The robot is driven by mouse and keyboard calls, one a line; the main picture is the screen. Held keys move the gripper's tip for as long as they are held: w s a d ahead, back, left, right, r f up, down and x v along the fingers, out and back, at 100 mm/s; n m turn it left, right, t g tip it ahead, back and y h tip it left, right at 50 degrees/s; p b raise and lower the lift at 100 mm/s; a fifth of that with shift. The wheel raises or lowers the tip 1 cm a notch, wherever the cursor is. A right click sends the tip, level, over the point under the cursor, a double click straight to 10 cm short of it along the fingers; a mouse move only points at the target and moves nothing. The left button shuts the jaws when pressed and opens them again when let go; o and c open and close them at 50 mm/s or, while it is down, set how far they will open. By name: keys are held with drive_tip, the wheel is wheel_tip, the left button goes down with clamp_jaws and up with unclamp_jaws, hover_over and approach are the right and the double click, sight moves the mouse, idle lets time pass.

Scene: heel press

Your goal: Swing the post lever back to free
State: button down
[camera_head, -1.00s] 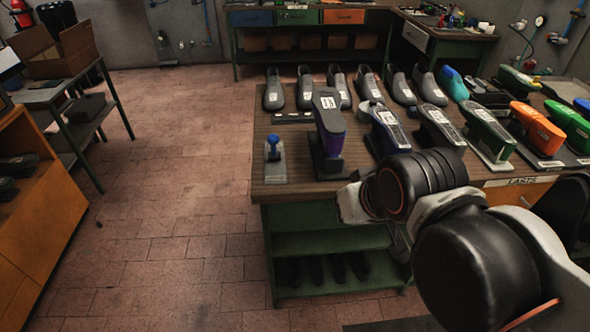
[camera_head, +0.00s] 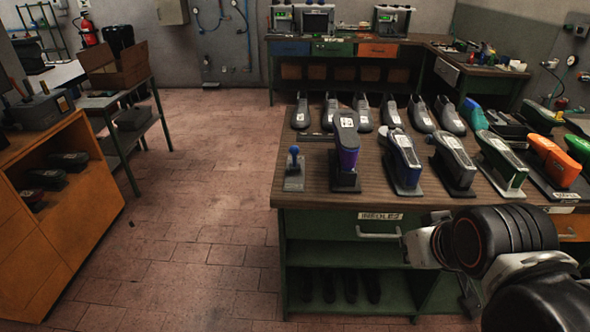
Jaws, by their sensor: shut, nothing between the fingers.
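A short lever with a blue ball knob (camera_head: 293,157) stands upright on a small grey plate (camera_head: 293,184) at the near left corner of the bench. To its right a dark and purple shoe last (camera_head: 346,148) stands on a dark base. I cannot tell from this view how the lever is set. My arm shows at the lower right, in front of the bench and well to the right of the lever. My gripper's fingers cannot be made out.
The wooden bench (camera_head: 315,183) holds several more lasts, with green drawers and a shelf below. An orange cabinet (camera_head: 65,215) stands at left, with a grey device (camera_head: 42,108) on top. The tiled floor (camera_head: 200,200) between them is clear.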

drive_tip(key=w+a+r+n+t+h+p, duration=0.1)
drive_tip(key=w+a+r+n+t+p, duration=0.15)
drive_tip(key=w+n, duration=0.9)
drive_tip(key=w+a+r+n+t+h+p, duration=0.15)
drive_tip(key=w+r+n, duration=0.3)
drive_tip(key=w, duration=1.45)
drive_tip(key=s+a+f+n+t+b, duration=0.2)
drive_tip(key=a+f+n+t, duration=0.1)
drive_tip(key=a+f+n, duration=1.2)
drive_tip(key=a+f, duration=0.2)
drive_tip(key=a, duration=0.4)
drive_tip(key=shift+s+a+f+n, duration=0.25)
drive_tip(key=shift+a+f+n, duration=0.05)
drive_tip(key=shift+f+n, duration=0.1)
